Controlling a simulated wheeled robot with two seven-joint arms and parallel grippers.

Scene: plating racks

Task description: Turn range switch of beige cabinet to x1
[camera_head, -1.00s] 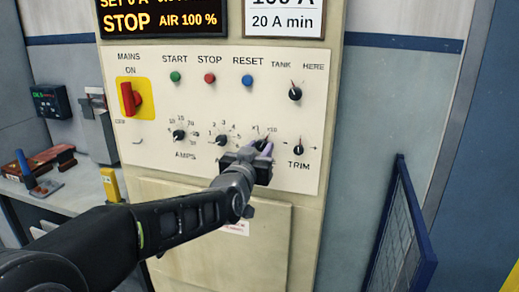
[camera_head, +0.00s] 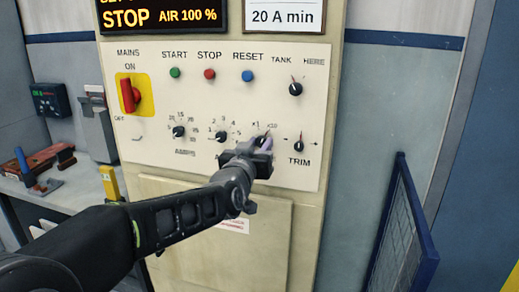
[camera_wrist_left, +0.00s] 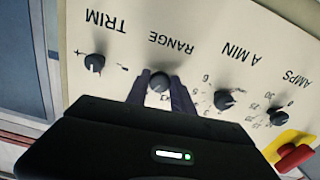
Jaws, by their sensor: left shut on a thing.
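The beige cabinet (camera_head: 155,160) faces me with a pale control panel. Its range switch (camera_wrist_left: 159,82) is a dark round knob, seen between the two fingers of my left gripper (camera_wrist_left: 160,92) in the upside-down wrist view. The left gripper (camera_head: 262,144) is shut on this knob, at the panel's lower row in the head view. The x1 and x10 marks show just above the fingers in the head view. The gripper covers the RANGE label there, and I cannot tell which mark the knob's pointer faces. My right gripper is in neither view.
The A MIN knob (camera_head: 222,137) is close on the left and the TRIM knob (camera_head: 299,147) close on the right. The AMPS knob (camera_head: 179,132) and red mains switch (camera_head: 130,95) are further left. A blue-framed mesh panel (camera_head: 402,225) stands at right.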

